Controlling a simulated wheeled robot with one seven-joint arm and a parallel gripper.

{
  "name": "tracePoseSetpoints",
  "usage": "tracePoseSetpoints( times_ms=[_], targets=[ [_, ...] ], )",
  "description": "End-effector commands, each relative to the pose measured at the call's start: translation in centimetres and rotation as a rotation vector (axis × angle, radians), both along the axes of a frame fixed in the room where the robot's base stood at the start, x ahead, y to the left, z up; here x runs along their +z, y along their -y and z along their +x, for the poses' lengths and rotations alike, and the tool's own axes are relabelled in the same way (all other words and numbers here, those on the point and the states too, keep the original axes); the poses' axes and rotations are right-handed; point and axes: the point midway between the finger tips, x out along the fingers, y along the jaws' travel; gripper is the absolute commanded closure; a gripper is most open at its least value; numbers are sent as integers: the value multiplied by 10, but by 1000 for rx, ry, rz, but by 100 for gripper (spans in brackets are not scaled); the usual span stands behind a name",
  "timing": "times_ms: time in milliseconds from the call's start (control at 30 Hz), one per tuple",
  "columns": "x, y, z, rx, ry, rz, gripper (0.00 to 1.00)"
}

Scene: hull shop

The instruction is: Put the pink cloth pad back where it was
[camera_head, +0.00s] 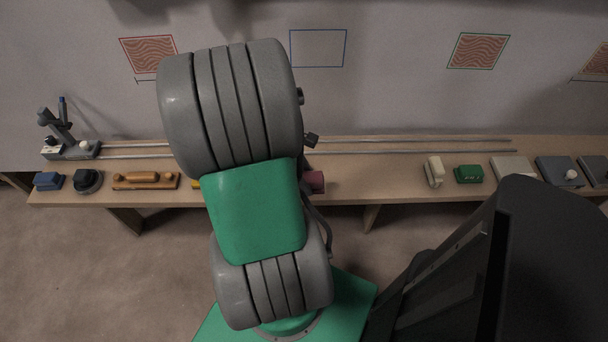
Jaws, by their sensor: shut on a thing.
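My gripper is not visible; my large grey and green arm covers the middle of the view. I cannot see whether the pink thing is held or lies on the bench.
A long wooden bench (390,185) bears rails, a grey clamp-like device (70,148), a blue block (48,181), a black round piece (88,181), an orange-handled tool (146,180), a cream block (434,171) and a green block (469,174). A blue outline (318,48) on the wall is empty.

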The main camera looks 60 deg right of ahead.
Motion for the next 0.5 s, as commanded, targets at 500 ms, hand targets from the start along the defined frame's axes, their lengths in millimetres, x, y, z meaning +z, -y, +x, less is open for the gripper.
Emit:
tracePoseSetpoints(
  times_ms=[500],
  targets=[
    [-78,78,41,-1,0,-2,84]
  ],
)
